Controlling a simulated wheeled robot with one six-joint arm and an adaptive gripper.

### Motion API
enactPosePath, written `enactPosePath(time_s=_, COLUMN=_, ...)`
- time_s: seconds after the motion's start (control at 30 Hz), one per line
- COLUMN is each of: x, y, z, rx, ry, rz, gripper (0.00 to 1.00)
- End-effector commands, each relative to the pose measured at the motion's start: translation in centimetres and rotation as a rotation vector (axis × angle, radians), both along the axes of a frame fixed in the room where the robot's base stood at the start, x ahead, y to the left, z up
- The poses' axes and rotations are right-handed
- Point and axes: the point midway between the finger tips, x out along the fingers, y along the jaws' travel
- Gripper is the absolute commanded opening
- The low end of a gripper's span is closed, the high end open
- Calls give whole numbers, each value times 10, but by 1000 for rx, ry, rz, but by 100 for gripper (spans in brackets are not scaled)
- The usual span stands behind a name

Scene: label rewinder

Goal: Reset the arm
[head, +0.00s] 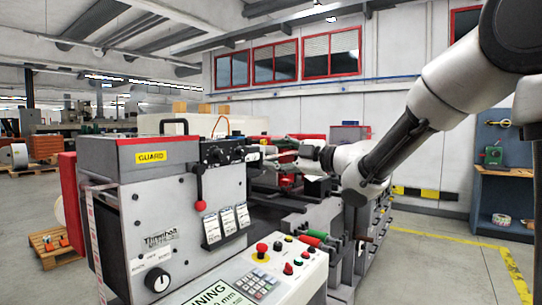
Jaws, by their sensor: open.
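My arm reaches in from the upper right of the head view, over the right part of the label rewinder (155,205). My gripper (276,152) points left and is open, with nothing seen between its fingers. It is small in the picture, close to the black knobs (232,153) on the machine's upper face. I cannot tell whether it touches them. A lever with a red ball (200,205) hangs below the knobs, left of my gripper.
A control panel (262,275) with a red emergency button and keypad juts out in front. A blue workbench (502,190) stands at the right wall. Floor between it and the machine is clear.

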Motion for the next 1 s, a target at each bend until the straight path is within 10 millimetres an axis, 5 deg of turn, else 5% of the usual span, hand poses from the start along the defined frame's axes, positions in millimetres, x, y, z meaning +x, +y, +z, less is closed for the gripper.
enactPosePath(time_s=0.23, x=0, y=0, z=0, rx=3, ry=6, rz=0, gripper=51)
enactPosePath(time_s=0.37, x=12, y=-12, z=-21, rx=-28, ry=102, rz=-76, gripper=51)
enactPosePath(time_s=0.47, x=29, y=-47, z=-66, rx=-72, ry=282, rz=-245, gripper=51)
enactPosePath(time_s=0.57, x=25, y=-105, z=-117, rx=-105, ry=522, rz=-486, gripper=51)
enactPosePath(time_s=0.67, x=-12, y=-173, z=-151, rx=-99, ry=761, rz=-746, gripper=51)
enactPosePath(time_s=0.8, x=-100, y=-247, z=-180, rx=-40, ry=1073, rz=-1054, gripper=51)
enactPosePath(time_s=1.0, x=-258, y=-292, z=-195, rx=120, ry=1481, rz=-1337, gripper=51)
